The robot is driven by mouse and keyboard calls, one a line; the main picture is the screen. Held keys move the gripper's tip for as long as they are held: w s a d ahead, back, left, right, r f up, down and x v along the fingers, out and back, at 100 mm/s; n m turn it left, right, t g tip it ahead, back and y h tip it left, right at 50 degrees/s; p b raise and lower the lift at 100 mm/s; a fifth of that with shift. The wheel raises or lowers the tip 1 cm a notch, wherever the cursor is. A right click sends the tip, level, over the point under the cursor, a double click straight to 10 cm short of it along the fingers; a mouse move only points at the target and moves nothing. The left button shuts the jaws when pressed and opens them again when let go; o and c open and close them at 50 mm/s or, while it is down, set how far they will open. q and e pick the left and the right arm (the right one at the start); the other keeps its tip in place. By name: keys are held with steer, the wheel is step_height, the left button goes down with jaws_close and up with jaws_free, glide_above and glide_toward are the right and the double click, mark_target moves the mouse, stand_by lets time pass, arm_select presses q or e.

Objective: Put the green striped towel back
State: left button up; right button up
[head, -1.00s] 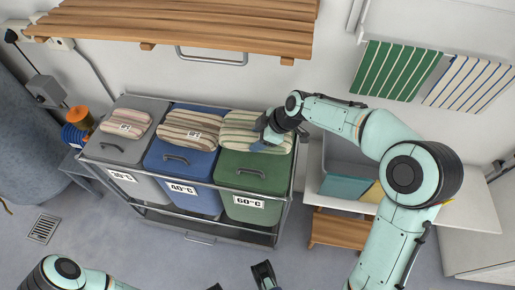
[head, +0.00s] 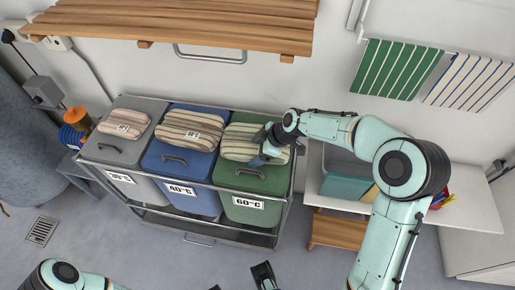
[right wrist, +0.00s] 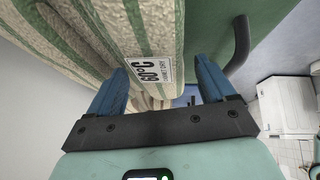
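The folded towel with green and cream stripes (head: 240,142) lies on or just above the green bin's lid (head: 262,181). Its 60°C tag shows in the right wrist view (right wrist: 155,72). My right gripper (head: 268,152) is at the towel's front right part; in its wrist view the fingers (right wrist: 162,80) stand well apart, with the towel's tagged fold filling most of the gap. Whether both fingers press on it is hard to see. My left gripper (head: 240,280) is at the bottom edge, partly cut off, fingers apart and empty.
A grey bin (head: 115,150) and a blue bin (head: 185,172), each with a folded towel on its lid, stand left of the green one in a metal frame. A wooden shelf (head: 180,25) hangs above. A green-and-white towel (head: 398,70) hangs on the wall. A white table (head: 470,205) stands right.

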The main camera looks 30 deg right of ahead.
steer(key=p+v, duration=0.1)
steer(key=v, duration=1.1)
steer(key=shift+p, duration=0.35)
